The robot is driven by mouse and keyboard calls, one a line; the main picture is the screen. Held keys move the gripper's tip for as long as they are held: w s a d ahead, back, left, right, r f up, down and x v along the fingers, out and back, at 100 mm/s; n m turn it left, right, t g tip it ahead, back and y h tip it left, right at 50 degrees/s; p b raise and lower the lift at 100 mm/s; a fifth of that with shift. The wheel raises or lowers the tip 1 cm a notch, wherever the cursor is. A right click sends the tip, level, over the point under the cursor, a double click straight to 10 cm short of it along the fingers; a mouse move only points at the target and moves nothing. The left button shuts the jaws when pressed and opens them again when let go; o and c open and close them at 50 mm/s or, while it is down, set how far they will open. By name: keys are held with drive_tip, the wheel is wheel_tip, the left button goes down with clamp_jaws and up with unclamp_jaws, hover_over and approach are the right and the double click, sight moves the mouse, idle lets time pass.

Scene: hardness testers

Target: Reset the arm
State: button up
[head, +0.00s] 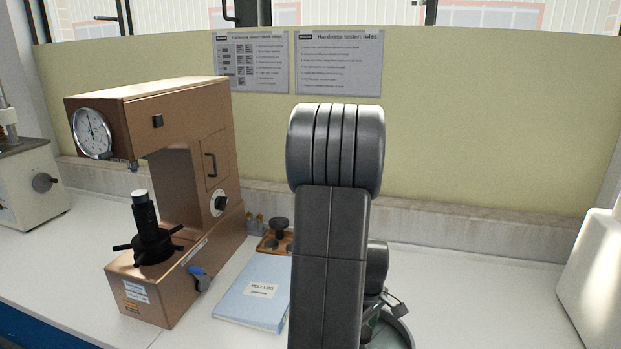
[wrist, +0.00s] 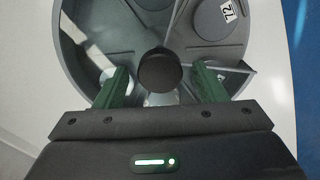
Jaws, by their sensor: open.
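My arm (head: 330,220) stands upright in the middle of the head view and hides most of what is behind it. My gripper (wrist: 163,76) shows in the wrist view with its two green fingers apart. A dark round knob (wrist: 160,70) lies between the fingertips in the picture, with no clear contact. Around it is a round grey tray (wrist: 75,62) with divided compartments. One compartment holds a disc labelled 12 (wrist: 213,15). In the head view only part of the tray's rim (head: 402,335) shows, behind my arm.
A copper-coloured hardness tester (head: 180,130) stands on the left of the white bench, with a blue booklet (head: 255,290) and a small wooden holder (head: 275,243) beside it. A white machine (head: 595,270) is at the right edge. The bench between my arm and that machine is largely clear.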

drive_tip(key=shift+m+p, duration=0.45)
drive_tip(key=shift+m, duration=1.75)
